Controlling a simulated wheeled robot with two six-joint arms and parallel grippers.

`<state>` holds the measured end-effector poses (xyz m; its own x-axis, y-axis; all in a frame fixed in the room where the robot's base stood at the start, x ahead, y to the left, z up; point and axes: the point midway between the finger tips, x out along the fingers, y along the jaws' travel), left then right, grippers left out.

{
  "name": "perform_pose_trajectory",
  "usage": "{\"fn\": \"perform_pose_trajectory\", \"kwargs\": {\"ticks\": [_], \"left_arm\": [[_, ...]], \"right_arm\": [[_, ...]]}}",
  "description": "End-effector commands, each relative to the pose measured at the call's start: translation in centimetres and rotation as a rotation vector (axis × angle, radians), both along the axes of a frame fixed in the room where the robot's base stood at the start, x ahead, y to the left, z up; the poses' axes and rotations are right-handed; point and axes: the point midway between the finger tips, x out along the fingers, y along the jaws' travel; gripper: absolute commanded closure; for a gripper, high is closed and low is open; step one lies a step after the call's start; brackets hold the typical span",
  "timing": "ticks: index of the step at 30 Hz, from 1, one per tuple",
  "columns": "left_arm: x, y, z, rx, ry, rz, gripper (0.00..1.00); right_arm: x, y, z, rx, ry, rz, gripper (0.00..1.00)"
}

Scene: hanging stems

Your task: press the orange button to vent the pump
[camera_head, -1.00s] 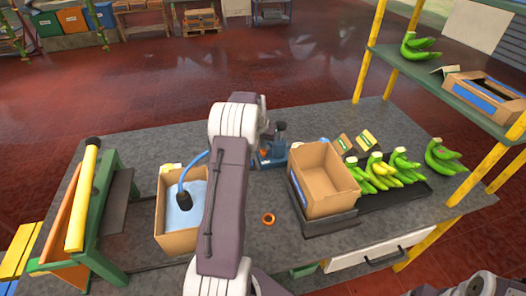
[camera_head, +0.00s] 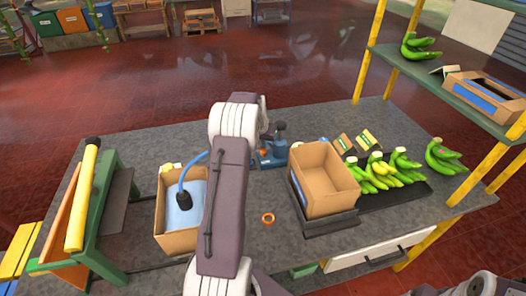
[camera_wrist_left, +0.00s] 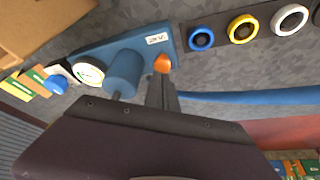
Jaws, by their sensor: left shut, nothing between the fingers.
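The blue pump (camera_head: 273,150) stands on the grey table behind my left forearm. Its orange button (camera_head: 263,153) shows just right of the arm. In the left wrist view the button (camera_wrist_left: 162,63) sits on the pump's blue base (camera_wrist_left: 188,127), beside a blue cylinder and a round white gauge (camera_wrist_left: 89,72). My left gripper (camera_wrist_left: 161,82) is shut and empty, its fingertips close to the button; I cannot tell whether they touch it. In the head view my own arm mostly hides the left gripper.
An open cardboard box (camera_head: 322,182) stands right of the pump, with bananas (camera_head: 378,172) beyond it. A box with a blue hose (camera_head: 180,212) is left of my arm. An orange ring (camera_head: 268,219) lies on the table. Coloured rings (camera_wrist_left: 243,28) show in the wrist view.

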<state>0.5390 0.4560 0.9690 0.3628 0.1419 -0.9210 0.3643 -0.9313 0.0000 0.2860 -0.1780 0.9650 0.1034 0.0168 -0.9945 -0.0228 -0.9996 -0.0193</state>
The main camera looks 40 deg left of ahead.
Motion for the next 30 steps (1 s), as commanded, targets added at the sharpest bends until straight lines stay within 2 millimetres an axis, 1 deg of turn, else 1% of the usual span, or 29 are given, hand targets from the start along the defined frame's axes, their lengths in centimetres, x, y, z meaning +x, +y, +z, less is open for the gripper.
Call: {"fn": "perform_pose_trajectory", "kwargs": {"ticks": [27,30], "left_arm": [[0.0,0.0,-2.0,0.000,0.001,0.000,1.00],[0.0,0.0,-1.9,0.000,0.001,0.000,1.00]], "right_arm": [[0.0,0.0,-1.3,0.000,0.000,0.000,0.19],[0.0,0.0,-1.2,0.000,0.000,0.000,0.19]]}}
